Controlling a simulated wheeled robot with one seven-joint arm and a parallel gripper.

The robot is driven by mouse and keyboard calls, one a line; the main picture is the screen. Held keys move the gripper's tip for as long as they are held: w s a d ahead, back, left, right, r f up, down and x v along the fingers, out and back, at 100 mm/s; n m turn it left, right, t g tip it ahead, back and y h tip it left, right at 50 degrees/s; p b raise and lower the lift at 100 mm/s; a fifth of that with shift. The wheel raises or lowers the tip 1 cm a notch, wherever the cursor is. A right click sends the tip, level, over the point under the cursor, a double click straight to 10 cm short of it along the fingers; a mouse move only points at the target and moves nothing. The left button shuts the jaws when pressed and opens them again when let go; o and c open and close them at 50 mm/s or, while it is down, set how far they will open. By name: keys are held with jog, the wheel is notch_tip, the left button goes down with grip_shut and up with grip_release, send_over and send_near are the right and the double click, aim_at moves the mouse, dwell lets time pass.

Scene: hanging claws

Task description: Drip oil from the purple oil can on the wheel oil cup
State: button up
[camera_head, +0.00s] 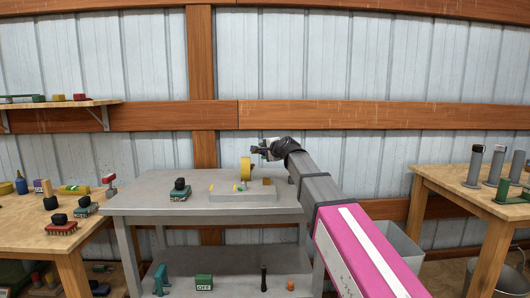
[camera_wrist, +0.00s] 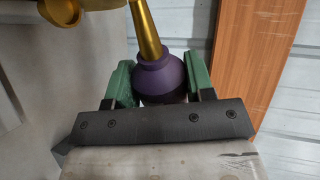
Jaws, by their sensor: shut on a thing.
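My gripper (camera_wrist: 160,82) is shut on the purple oil can (camera_wrist: 162,72), with one green finger on each side of its round body. The can's gold spout (camera_wrist: 146,30) points up toward the top of the wrist view. In the head view my gripper (camera_head: 258,150) is above the grey workbench, close to the top of the yellow wheel (camera_head: 245,169). The can is too small there to make out clearly. A gold-yellow curved part (camera_wrist: 85,4) shows left of the spout in the wrist view. I cannot single out the wheel oil cup.
The wheel stands on a grey block (camera_head: 240,196) on the grey workbench (camera_head: 150,200). A green-based brush (camera_head: 180,192) is to its left. Wooden tables with tools stand left (camera_head: 75,236) and right (camera_head: 445,182). A metal wall is behind.

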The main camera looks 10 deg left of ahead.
jog(key=shift+s+a+r+n+h, duration=0.1)
jog(key=shift+r+n+h, duration=0.2)
jog(key=shift+r+n, duration=0.5)
jog(key=shift+f+t, duration=0.1)
jog(key=shift+t, duration=0.2)
jog(key=shift+r+n, duration=0.25)
jog(key=shift+n, duration=0.25)
dwell(1.1)
jog(key=shift+f+m, duration=0.7)
jog(key=shift+m, duration=0.2)
jog(key=shift+f+m, duration=0.25)
jog(key=shift+m, duration=0.05)
jog(key=shift+r, duration=4.55)
